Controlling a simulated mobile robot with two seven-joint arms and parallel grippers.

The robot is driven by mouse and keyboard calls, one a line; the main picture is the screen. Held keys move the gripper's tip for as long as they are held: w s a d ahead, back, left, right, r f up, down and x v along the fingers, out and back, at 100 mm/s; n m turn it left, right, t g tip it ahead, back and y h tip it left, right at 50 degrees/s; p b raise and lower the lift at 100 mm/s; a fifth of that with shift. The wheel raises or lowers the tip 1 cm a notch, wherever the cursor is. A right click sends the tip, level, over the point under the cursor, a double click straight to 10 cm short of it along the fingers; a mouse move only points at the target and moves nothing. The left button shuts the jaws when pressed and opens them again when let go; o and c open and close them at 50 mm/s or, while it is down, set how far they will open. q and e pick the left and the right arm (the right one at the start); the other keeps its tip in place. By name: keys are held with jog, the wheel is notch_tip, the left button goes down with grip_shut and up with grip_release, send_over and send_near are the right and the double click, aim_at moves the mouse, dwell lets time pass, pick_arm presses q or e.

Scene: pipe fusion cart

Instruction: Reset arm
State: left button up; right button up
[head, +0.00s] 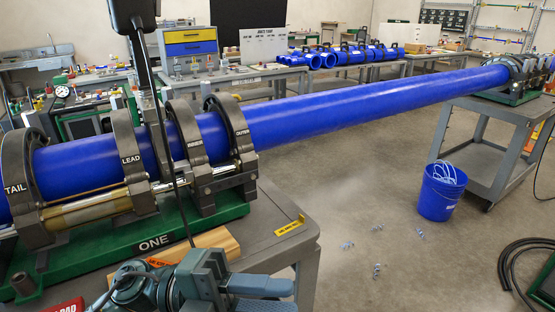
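My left gripper (280,297) is at the bottom edge, in front of the cart's near corner. Its blue-grey fingers point right. The lower finger is partly cut off by the frame, so I cannot tell whether it is open or shut. I see nothing held in it. My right gripper is not in view. A long blue pipe (360,105) lies in the clamps of the fusion machine (130,185), marked TAIL, LEAD, INNER and OUTER. A grey post with a dark head (134,14) stands up from the machine behind the pipe.
The green machine base (110,245) stands on a grey cart (285,238). A wooden block (215,240) lies close to my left gripper. The pipe's far end rests on a second cart (490,115). A blue bucket (440,200) and small scraps (377,270) are on the floor.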

pick_arm(q)
jog(key=w+a+f+n+t+h, duration=0.1)
jog(key=w+a+n+t, duration=0.15)
jog(key=n+t, duration=0.5)
jog(key=w+a+n+t, duration=0.1)
jog(key=w+n+t, duration=0.3)
jog(key=n+t, duration=0.35)
jog(key=w+a+f+n+t+y+p, duration=0.1)
jog(key=w+a+f+n+t+y, duration=0.15)
jog(key=f+n+y, duration=0.35)
jog(key=w+a+f+n+t+y, duration=0.1)
jog(key=a+f+n+t+y, duration=0.25)
jog(key=f+n+y, duration=0.2)
jog(key=s+a+f+n+g+y, duration=0.2)
jog(key=s+f, duration=0.3)
jog(key=f, duration=0.4)
jog(key=s+a+f+n+g+y, duration=0.2)
jog(key=s+f+n+g+y, duration=0.2)
jog(key=f, duration=0.5)
jog(key=shift+s+f+n+g, duration=0.2)
jog(key=shift+s+n+g, duration=0.3)
jog(key=shift+s, duration=0.5)
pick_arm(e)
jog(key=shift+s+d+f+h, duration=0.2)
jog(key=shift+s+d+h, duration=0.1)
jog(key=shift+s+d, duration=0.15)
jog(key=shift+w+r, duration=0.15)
